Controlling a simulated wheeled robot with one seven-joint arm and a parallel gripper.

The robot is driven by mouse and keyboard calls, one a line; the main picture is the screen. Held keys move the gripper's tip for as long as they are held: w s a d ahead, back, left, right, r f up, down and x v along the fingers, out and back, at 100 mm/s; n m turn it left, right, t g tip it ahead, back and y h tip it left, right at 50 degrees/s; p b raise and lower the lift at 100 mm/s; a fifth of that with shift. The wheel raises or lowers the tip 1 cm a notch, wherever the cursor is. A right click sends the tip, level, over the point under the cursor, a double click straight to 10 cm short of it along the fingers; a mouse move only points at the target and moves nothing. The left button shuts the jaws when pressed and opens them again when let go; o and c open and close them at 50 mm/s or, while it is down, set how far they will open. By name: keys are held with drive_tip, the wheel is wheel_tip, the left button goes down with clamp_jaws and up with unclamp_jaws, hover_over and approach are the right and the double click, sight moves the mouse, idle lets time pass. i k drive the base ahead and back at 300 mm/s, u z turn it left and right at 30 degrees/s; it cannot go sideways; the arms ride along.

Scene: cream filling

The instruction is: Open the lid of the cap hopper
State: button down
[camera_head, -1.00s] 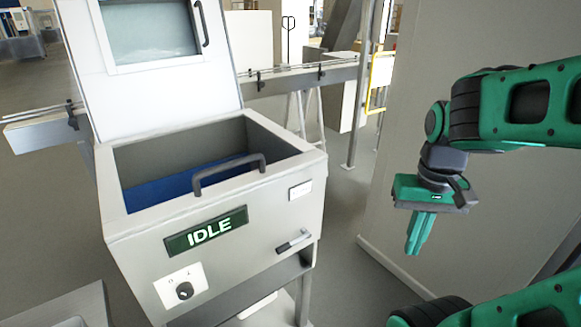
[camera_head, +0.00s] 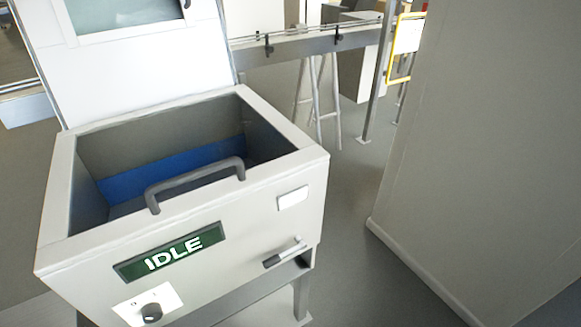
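The cap hopper (camera_head: 215,220) is a white box-shaped machine at the left and centre of the head view. Its lid (camera_head: 140,70) stands raised at the back, with a window in it, and its top edge is cut off by the frame. The open top shows a grey inside with a blue part (camera_head: 170,172) low within. A grey bar handle (camera_head: 195,178) is at the front rim. A green display on the front (camera_head: 168,252) reads IDLE. My gripper is not in the head view.
A knob (camera_head: 151,312) and a small lever (camera_head: 284,254) are on the hopper's front. A conveyor rail (camera_head: 300,43) runs behind. A plain wall or panel (camera_head: 480,150) fills the right side. Grey floor (camera_head: 345,220) is clear between hopper and wall.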

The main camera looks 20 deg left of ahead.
sight(57, 249)
drive_tip(key=z, duration=0.95)
drive_tip(key=k, duration=2.7)
drive_tip(key=u, duration=1.15)
drive_tip(key=i, duration=1)
drive_tip(key=z, duration=0.05)
